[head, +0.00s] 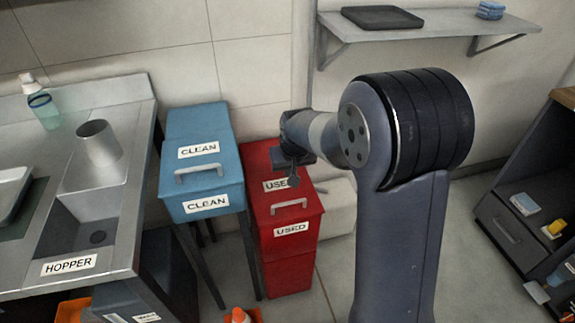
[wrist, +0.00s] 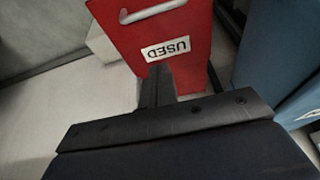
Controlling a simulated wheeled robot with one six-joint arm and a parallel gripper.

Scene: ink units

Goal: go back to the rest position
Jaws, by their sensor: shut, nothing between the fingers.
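My gripper (head: 293,180) is in front of the red bin marked USED (head: 262,215) in the head view, covering part of its upper label. In the wrist view my gripper (wrist: 157,72) is shut and empty, its fingers together. The red bin (wrist: 185,25) is beyond the fingertips there, with its handle and upside-down USED label showing. I cannot tell how far the fingertips are from the bin.
A blue bin marked CLEAN (head: 232,178) stands left of the red bin. A steel counter with a HOPPER basin (head: 90,215) is at left. A wall shelf (head: 450,28) is above, and a dark drawer cabinet (head: 500,215) at right. Floor shows between.

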